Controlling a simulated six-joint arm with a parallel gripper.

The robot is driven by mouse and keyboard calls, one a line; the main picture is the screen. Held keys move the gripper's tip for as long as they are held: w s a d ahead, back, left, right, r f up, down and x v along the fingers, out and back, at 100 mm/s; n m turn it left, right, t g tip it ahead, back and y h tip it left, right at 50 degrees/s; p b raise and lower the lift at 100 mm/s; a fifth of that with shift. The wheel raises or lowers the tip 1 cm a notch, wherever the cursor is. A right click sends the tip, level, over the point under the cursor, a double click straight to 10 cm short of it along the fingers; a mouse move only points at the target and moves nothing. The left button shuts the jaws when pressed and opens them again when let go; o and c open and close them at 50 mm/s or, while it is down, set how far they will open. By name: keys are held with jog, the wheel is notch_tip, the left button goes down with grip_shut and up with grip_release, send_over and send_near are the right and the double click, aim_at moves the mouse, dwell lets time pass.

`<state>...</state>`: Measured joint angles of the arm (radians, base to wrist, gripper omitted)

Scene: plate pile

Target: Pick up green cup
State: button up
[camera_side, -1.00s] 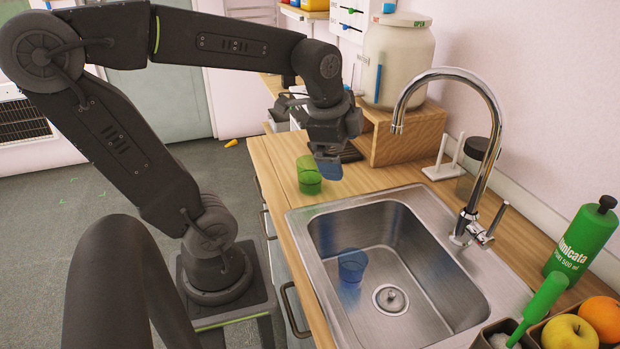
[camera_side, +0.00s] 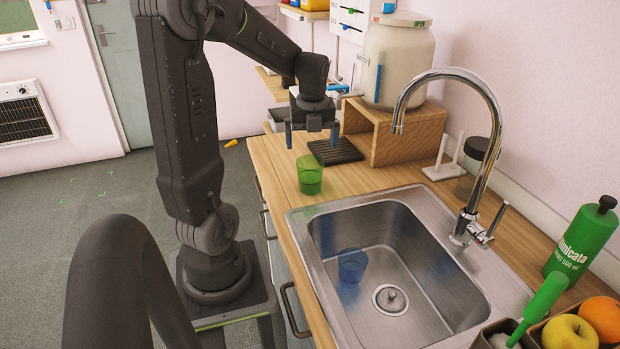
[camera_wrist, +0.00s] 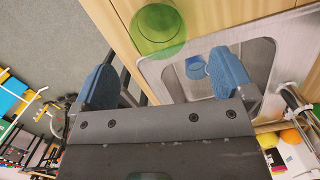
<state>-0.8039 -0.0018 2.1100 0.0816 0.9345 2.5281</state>
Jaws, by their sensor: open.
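The green cup (camera_side: 309,175) is see-through and stands upright on the wooden counter at the back left corner of the sink. It also shows in the wrist view (camera_wrist: 158,30), at the top centre beyond the fingertips. My gripper (camera_side: 311,138) is open and empty, with its two blue fingers pointing down. In the side view it is above and a little behind the cup, apart from it. In the wrist view the blue fingers (camera_wrist: 165,82) are spread wide with nothing between them touching.
A blue see-through cup (camera_side: 352,265) stands in the steel sink (camera_side: 440,215). The curved tap (camera_side: 470,150) rises right of the sink. A wooden box (camera_side: 410,135) bearing a large jar (camera_side: 398,60) stands behind, beside a black ribbed mat (camera_side: 335,151).

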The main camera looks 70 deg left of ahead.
aim_at(310, 170)
jog(key=f, duration=0.3)
jog(key=a+f, duration=0.1)
jog(key=f, duration=0.6)
jog(key=shift+a, duration=0.15)
jog(key=shift+c, duration=0.3)
jog(key=shift+r, duration=0.1)
jog(key=c, duration=0.9)
